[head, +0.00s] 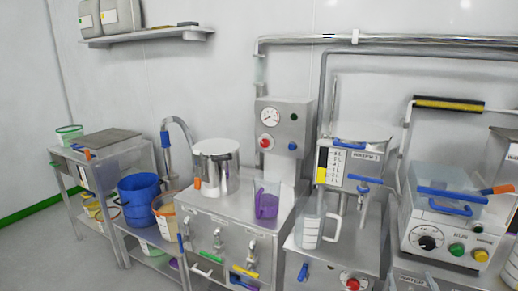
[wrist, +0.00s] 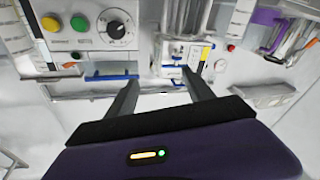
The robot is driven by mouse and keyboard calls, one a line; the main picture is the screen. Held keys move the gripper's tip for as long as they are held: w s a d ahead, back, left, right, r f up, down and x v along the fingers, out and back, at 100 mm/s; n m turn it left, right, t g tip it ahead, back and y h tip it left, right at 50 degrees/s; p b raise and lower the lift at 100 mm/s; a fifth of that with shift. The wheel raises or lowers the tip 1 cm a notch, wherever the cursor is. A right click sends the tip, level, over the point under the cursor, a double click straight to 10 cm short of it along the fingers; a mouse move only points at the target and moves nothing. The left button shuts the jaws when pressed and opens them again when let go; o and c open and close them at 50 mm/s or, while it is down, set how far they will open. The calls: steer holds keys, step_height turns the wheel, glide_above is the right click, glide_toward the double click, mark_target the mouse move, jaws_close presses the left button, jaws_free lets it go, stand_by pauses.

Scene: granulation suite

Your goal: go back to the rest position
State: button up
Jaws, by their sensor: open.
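My gripper (wrist: 160,76) shows in the wrist view with its two dark fingers spread apart. Nothing is held between them. The wrist picture appears upside down. Beyond the fingertips are a machine panel with a black dial (wrist: 115,23) and a white labelled unit (wrist: 186,52). I cannot tell how far the fingers are from them. I cannot make out my gripper in the head view.
In the head view, a steel cabinet (head: 215,240) carries a steel pot (head: 217,168) and a jug with purple contents (head: 266,203). A clear measuring jug (head: 312,228) stands right of it. A machine with coloured buttons (head: 447,242) is at the right. Blue buckets (head: 138,197) sit left. Floor (head: 40,250) is clear at far left.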

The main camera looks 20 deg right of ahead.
steer(key=s+a+f+n+t+y+p, duration=0.1)
steer(key=s+a+y, duration=0.3)
steer(key=a, duration=0.5)
steer(key=s+a+n+t+y, duration=0.1)
steer(key=s+a+y, duration=0.1)
steer(key=s+a, duration=0.5)
steer(key=s+a+n+g+y+p, duration=0.1)
steer(key=s+a+g+y, duration=0.2)
steer(key=s+a, duration=0.9)
steer(key=y, duration=0.2)
steer(key=shift+a+f+y+p, duration=0.25)
steer(key=shift+y+p, duration=0.05)
steer(key=shift+p, duration=0.05)
steer(key=shift+s, duration=0.1)
